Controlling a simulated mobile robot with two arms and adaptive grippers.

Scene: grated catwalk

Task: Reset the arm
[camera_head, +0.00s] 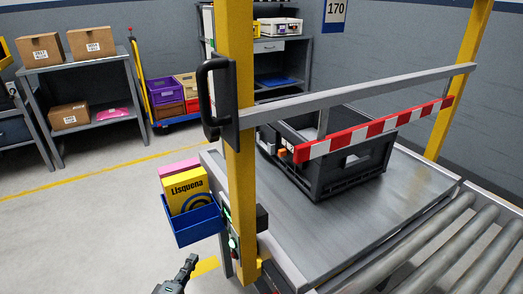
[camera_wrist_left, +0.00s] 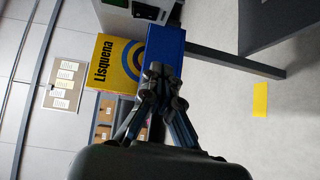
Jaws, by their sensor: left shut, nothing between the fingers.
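My left gripper (camera_head: 188,266) shows at the bottom of the head view, below the blue bin (camera_head: 196,226). In the left wrist view its fingers (camera_wrist_left: 163,78) meet at the tips, shut and empty, with the blue bin (camera_wrist_left: 165,48) beyond them. The bin hangs on the station's side and holds a yellow "Lisquena" box (camera_head: 186,190) and a pink item (camera_head: 179,168). The yellow box also shows in the left wrist view (camera_wrist_left: 112,65). I cannot tell the exact gap between fingertips and bin. My right gripper is not in view.
A yellow post (camera_head: 239,130) with a black handle (camera_head: 212,98) stands beside the bin. A red-white striped bar (camera_head: 375,128) crosses before a black crate (camera_head: 345,170) on the metal table (camera_head: 330,228). Rollers (camera_head: 450,240) lie at right. The floor (camera_head: 80,230) at left is clear.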

